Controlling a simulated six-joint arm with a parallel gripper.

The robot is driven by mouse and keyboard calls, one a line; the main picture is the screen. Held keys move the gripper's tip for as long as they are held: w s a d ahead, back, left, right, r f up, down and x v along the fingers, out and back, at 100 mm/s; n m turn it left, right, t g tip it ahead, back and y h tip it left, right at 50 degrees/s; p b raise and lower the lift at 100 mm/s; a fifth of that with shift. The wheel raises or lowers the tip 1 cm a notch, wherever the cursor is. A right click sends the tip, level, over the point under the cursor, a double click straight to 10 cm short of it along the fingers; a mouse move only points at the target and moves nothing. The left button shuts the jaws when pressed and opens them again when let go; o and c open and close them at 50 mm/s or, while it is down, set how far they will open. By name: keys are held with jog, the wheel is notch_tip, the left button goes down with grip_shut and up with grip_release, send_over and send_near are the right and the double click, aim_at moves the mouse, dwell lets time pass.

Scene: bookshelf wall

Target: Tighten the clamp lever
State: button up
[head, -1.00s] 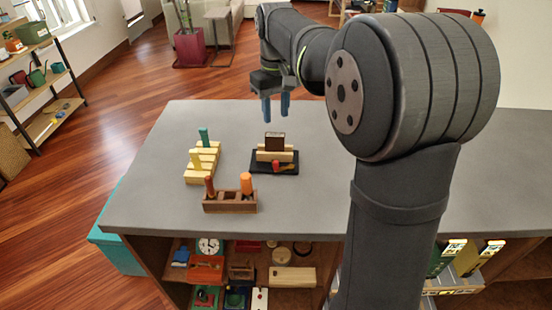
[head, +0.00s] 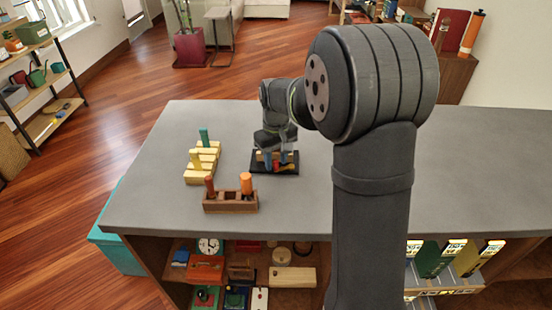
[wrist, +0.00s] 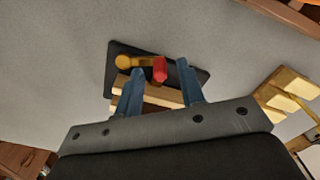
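The clamp has a black base plate (head: 290,169), and light wooden jaws show in the wrist view (wrist: 165,96). Its lever is a yellow arm (wrist: 126,62) ending in a red knob (wrist: 160,69). The red knob also shows in the head view (head: 277,166). My gripper (wrist: 158,72) points down at the clamp with its two blue fingers apart. In the wrist view the red knob appears between the fingertips. I cannot tell whether either finger touches it. My gripper partly hides the clamp in the head view.
A yellow stepped wooden block with a green peg (head: 204,137) stands left of the clamp. A brown wooden holder (head: 230,202) with red and orange handles stands in front. The grey worktop (head: 450,180) is bare to the right.

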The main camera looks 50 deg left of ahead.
grip_shut()
jog(key=shift+w+a+m, duration=0.2)
jog(key=shift+a+m, duration=0.15)
jog(key=shift+m, duration=0.65)
grip_release()
notch_tip(320, 180, up, 17)
jog(key=shift+r, duration=0.2)
dwell(0.5)
